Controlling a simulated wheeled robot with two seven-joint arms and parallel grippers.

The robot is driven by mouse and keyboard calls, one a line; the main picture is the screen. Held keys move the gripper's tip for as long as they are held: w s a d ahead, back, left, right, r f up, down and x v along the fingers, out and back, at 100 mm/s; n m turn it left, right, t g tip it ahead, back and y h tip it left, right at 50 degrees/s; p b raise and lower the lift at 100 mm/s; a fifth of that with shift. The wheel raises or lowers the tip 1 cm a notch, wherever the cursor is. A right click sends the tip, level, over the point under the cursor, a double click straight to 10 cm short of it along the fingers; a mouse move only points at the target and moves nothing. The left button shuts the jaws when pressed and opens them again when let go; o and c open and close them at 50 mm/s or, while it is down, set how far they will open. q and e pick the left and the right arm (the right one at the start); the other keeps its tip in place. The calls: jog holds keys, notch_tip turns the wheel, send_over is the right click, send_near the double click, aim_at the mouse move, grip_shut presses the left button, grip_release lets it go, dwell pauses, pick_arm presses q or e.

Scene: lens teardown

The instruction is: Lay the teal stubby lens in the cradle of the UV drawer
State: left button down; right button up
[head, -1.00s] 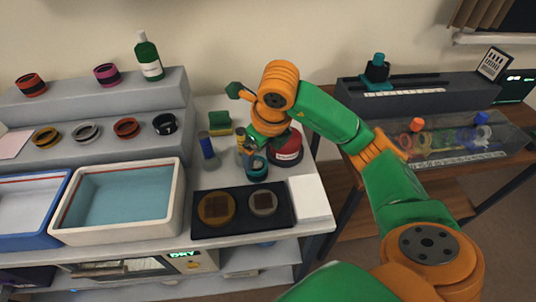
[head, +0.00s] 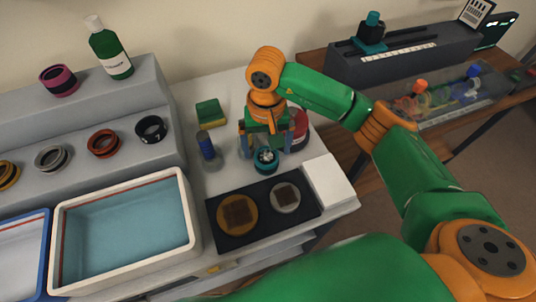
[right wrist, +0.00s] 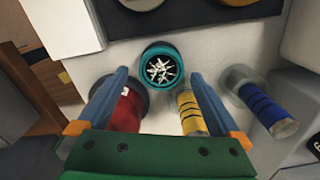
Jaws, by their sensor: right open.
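The teal stubby lens (head: 265,160) stands on the white worktop just behind a black tray. It also shows in the right wrist view (right wrist: 160,68) as a teal ring with white marks inside its dark mouth. My right gripper (head: 265,140) points down close above and behind the lens. In the right wrist view its two blue fingers (right wrist: 156,76) are spread apart, with the lens ahead between their tips and nothing gripped. My left gripper is not in view. I cannot make out the UV drawer or its cradle for certain.
A red jar (right wrist: 127,110), a yellow-banded cylinder (right wrist: 190,112) and a blue-banded cylinder (head: 206,146) stand close to the gripper. The black tray (head: 262,208) holds two round pieces. A white block (head: 328,180) is right of it. A blue-filled basin (head: 190,205) lies left.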

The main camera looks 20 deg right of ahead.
aim_at(266, 154)
notch_tip(266, 154, down, 4)
jog(key=shift+w+a+r+p, duration=0.1)
jog(key=shift+w+r+p, duration=0.05)
jog(key=shift+p, duration=0.15)
grip_shut()
